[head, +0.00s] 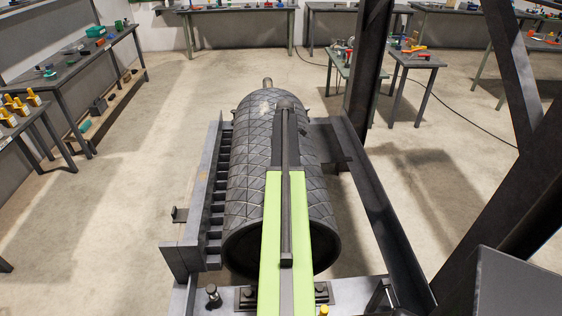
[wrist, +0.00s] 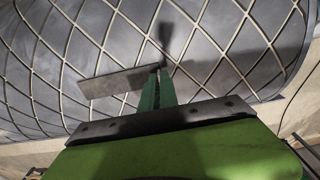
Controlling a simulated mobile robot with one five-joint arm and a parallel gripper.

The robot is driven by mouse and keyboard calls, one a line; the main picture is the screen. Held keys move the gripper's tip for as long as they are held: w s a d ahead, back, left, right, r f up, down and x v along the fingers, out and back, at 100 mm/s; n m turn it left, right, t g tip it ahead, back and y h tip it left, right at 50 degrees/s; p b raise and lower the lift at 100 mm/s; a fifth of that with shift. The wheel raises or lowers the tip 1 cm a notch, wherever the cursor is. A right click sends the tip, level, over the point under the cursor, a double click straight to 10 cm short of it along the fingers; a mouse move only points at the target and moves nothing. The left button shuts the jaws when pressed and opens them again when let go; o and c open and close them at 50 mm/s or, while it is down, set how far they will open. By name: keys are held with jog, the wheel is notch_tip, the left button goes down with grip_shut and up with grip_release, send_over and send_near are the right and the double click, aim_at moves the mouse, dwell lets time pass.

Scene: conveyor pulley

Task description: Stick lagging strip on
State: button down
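The pulley drum (head: 248,165) lies lengthwise in its frame, with a diamond-grooved dark surface. It fills the back of the wrist view (wrist: 215,45), where the grooves look pale. My green arm reaches over the drum in the head view, which hides my fingertips. In the wrist view, my gripper (wrist: 157,75) has its green fingers close together at a flat grey strip (wrist: 115,82). The strip sticks out to the left of the fingertips in front of the drum face. I cannot tell whether the strip touches the drum.
Dark frame rails (head: 385,220) run along both sides of the drum. A thick steel post (head: 368,75) and slanted beams stand at the right. Benches (head: 75,68) with tools line the left and back. The concrete floor (head: 165,125) left of the frame is clear.

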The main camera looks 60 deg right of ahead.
jog(key=c, duration=1.6)
grip_release()
jog(key=shift+o, duration=0.2)
notch_tip(320, 180, up, 17)
jog(key=p, duration=1.7)
jog(key=shift+s+d+r, duration=0.2)
jog(key=shift+s+d, duration=0.05)
jog(key=shift+s, duration=0.15)
